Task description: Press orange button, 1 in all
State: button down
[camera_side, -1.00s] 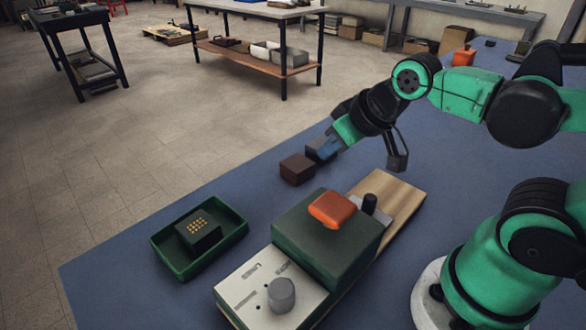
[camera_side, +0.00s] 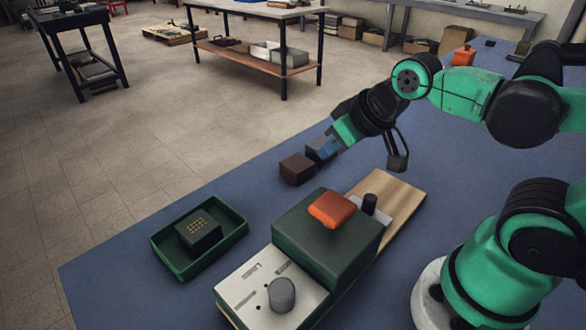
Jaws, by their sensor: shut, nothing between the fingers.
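The orange button (camera_side: 332,208) is a rounded orange cap on top of a dark green box (camera_side: 325,245). It looks slightly tilted. The box sits on a wooden board (camera_side: 385,203) on the blue table. My gripper (camera_side: 331,146) is behind the box, up and away from the button, pointing down and left. It is shut and empty, not touching the button. Its fingertips overlap a dark bluish block (camera_side: 318,151) in this view, and I cannot tell whether they touch it.
A dark brown block (camera_side: 297,169) stands beside the bluish one. A green tray (camera_side: 161,259) with a dark block is at left. A grey knob (camera_side: 281,295) on a pale panel (camera_side: 250,281) and a black peg (camera_side: 370,203) flank the box. Blue table (camera_side: 120,265) is clear around the tray.

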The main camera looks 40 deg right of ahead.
jog(key=s+r+m+g+y, duration=0.1)
jog(key=m, duration=0.1)
jog(key=s+a+r+m+g+y, duration=0.1)
jog(key=m, duration=0.2)
jog(key=s+a+r+m+g+y, duration=0.1)
jog(key=m+y, duration=0.1)
jog(key=shift+s, duration=0.1)
jog(key=s+a+r+m+g+y, duration=0.1)
jog(key=s+a+r+m+y, duration=0.1)
jog(key=a+r+m+y, duration=0.1)
notch_tip(320, 180, up, 4)
jog(key=m+y, duration=0.1)
jog(key=m, duration=0.1)
jog(key=shift+s+a+f+m+y, duration=0.15)
jog(key=shift+s+f+m+y, duration=0.15)
jog(key=shift+m+y, duration=0.1)
send_near(319, 209)
jog(key=shift+a+r+x, duration=0.1)
jog(key=shift+r+x, duration=0.05)
jog(key=shift+x, duration=1.1)
jog(key=shift+a+r+x, duration=0.1)
jog(key=shift+a+x, duration=0.05)
jog(key=shift+x, duration=1.15)
jog(key=shift+w, duration=0.1)
jog(key=shift+f, duration=0.45)
